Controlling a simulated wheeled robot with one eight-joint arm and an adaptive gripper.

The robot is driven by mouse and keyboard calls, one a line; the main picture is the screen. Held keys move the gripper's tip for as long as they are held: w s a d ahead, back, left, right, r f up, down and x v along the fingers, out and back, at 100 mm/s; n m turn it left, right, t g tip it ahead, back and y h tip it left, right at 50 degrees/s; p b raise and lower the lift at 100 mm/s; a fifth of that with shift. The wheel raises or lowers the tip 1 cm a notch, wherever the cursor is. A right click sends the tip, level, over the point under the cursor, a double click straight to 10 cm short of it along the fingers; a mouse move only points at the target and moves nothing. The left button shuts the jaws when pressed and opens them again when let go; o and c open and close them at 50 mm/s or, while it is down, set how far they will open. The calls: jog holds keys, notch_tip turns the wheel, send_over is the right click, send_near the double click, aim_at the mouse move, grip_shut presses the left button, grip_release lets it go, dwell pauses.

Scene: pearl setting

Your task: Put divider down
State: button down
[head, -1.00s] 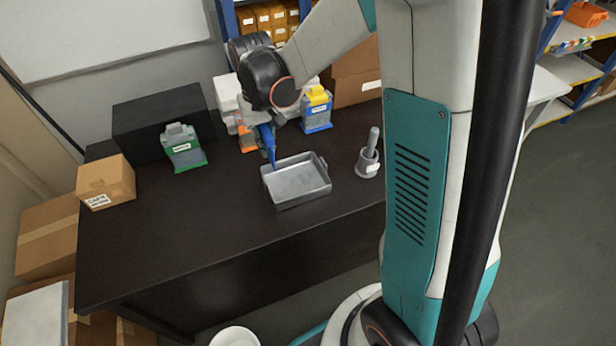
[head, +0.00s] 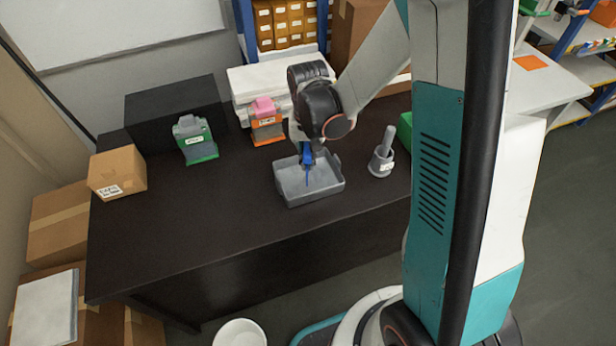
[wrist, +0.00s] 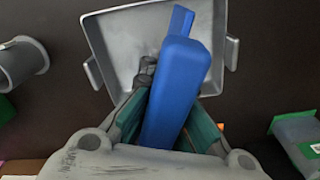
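A long blue piece, which I take as the divider (wrist: 178,85), is held between the teal fingers of my gripper (wrist: 165,125) in the wrist view. In the head view, my gripper (head: 307,150) points down over the grey tray (head: 312,198), with the thin blue divider (head: 307,172) below it. The tray also shows in the wrist view (wrist: 105,45), behind the divider. I cannot tell whether the divider's lower end touches the tray floor. One fingertip is partly hidden by the divider.
A grey mortar with pestle (head: 381,162) stands right of the tray. An orange container with pink top (head: 266,125) stands behind it, and a green-based one (head: 194,140) further left. A cardboard box (head: 117,172) is at the left. The dark table's front left (head: 190,225) is clear.

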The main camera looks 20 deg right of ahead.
notch_tip(320, 180, down, 7)
jog(key=shift+r+b, duration=0.2)
jog(key=shift+b, duration=0.85)
jog(key=shift+r, duration=0.1)
jog(key=c, duration=2.3)
grip_release()
jog(key=shift+f, duration=0.2)
jog(key=o, duration=0.5)
